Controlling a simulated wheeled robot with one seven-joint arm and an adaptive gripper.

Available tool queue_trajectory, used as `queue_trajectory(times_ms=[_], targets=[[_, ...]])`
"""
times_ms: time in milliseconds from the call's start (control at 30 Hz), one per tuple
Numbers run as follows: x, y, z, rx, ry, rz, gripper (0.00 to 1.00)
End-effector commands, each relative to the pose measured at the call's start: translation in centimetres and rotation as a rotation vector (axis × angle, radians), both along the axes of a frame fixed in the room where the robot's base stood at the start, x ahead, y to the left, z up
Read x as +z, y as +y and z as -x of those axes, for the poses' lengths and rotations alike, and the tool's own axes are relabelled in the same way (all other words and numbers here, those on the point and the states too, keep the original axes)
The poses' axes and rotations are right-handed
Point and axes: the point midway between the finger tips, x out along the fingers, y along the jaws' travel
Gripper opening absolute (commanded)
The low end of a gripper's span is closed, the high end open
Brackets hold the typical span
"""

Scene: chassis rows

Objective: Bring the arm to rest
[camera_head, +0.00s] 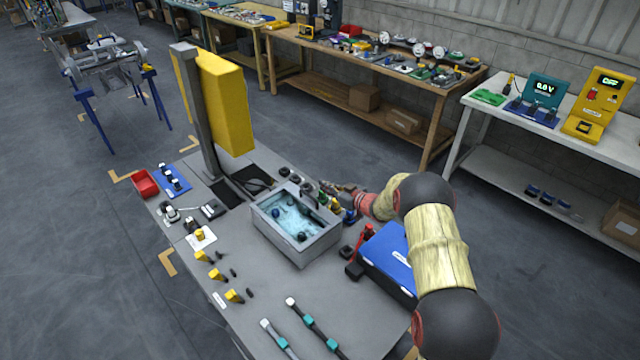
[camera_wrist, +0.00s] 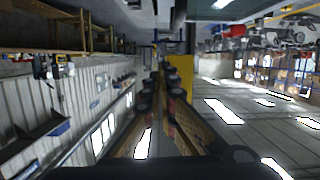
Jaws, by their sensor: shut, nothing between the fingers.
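My arm (camera_head: 436,245) rises from the lower right of the head view, bends, and reaches left over the back edge of the grey workbench (camera_head: 215,270). My gripper (camera_head: 335,187) is at its end, beside the far right corner of a grey basin (camera_head: 295,250) with pale blue liquid. In the wrist view my gripper (camera_wrist: 160,75) shows its two fingers running up the middle, close together at the tips, with nothing between them. The gripper is small in the head view, and its height above the bench is hard to tell.
A yellow panel (camera_head: 225,100) on a grey post stands at the bench's back left. A blue box (camera_head: 388,258) lies below my arm. Small dark and coloured parts stand close to the gripper. A white table (camera_head: 540,130) is behind at right.

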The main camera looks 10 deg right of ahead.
Motion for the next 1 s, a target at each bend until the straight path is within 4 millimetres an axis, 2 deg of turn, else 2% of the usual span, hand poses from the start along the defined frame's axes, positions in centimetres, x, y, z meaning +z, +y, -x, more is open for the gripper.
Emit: queue_trajectory(times_ms=[100,233,567,667,767,800,900,1000], targets=[[0.7,-1.6,1.7,-0.003,0.001,0.000,0.00],[1.0,-2.6,3.0,-0.002,0.002,0.001,0.00],[1.1,-3.3,3.9,0.001,-0.003,0.013,0.00],[-0.4,-4.4,3.7,-0.028,0.025,0.073,0.00],[-3.7,-6.9,4.0,-0.109,0.109,0.158,0.00],[-5.5,-8.0,4.7,-0.146,0.160,0.191,0.00],[-9.2,-11.1,7.3,-0.245,0.297,0.277,0.00],[-9.7,-14.2,10.0,-0.342,0.421,0.357,0.00]])
